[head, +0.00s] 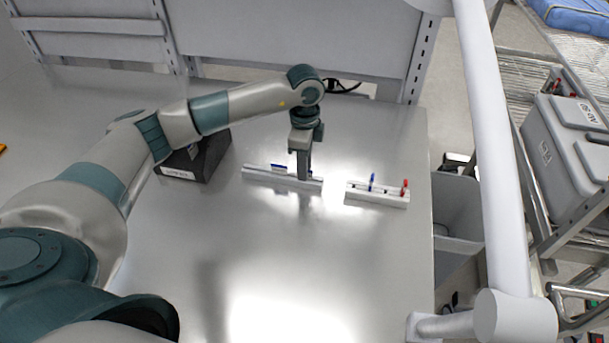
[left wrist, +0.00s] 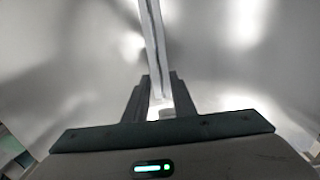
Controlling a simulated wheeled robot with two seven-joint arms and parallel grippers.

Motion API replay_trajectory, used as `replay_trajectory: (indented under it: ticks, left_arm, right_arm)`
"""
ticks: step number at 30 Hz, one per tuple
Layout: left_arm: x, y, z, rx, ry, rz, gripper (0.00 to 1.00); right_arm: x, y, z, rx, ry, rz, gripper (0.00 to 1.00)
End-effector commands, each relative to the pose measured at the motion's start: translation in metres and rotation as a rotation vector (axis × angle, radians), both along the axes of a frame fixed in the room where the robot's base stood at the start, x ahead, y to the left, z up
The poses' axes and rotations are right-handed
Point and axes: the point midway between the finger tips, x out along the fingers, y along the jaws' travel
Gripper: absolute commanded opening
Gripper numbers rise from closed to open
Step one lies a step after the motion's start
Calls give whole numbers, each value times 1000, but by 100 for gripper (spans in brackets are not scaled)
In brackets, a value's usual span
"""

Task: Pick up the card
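No separate card can be made out for certain. A small blue-and-white piece (head: 278,168) stands at a pale slotted strip (head: 258,175) on the metal table; I cannot tell if it is the card. My left gripper (head: 304,174) points down over the right part of that strip, to the right of the blue-and-white piece. In the left wrist view its fingers (left wrist: 160,82) are apart, with the pale strip (left wrist: 152,35) running up from between them. Whether the fingers touch the strip cannot be told. My right gripper is not in view.
A second pale strip (head: 376,196) to the right holds an upright blue piece (head: 372,182) and a red piece (head: 405,187). A black box (head: 198,158) stands to the left. Grey bins (head: 457,212) are beyond the table's right edge. The front table (head: 330,270) is clear.

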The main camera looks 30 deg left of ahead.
Motion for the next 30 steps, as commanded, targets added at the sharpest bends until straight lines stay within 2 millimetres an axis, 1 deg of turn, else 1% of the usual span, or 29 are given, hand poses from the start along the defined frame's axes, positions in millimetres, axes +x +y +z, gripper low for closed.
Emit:
replay_trajectory:
  ticks: [2,5,6,16,21,26,30]
  left_arm:
    - [0,0,0,0,0,0,24]
    - [0,0,0,0,0,0,2]
    - [0,0,0,0,0,0,0]
    - [0,0,0,0,0,0,0]
    - [0,0,4,-1,-1,0,0]
    - [1,0,17,0,-3,0,0]
    - [1,0,37,-1,-5,-2,0]
  right_arm:
    - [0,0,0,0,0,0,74]
    - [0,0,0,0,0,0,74]
    - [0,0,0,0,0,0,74]
    - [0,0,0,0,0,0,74]
    - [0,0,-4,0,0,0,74]
    - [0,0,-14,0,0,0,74]
    - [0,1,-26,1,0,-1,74]
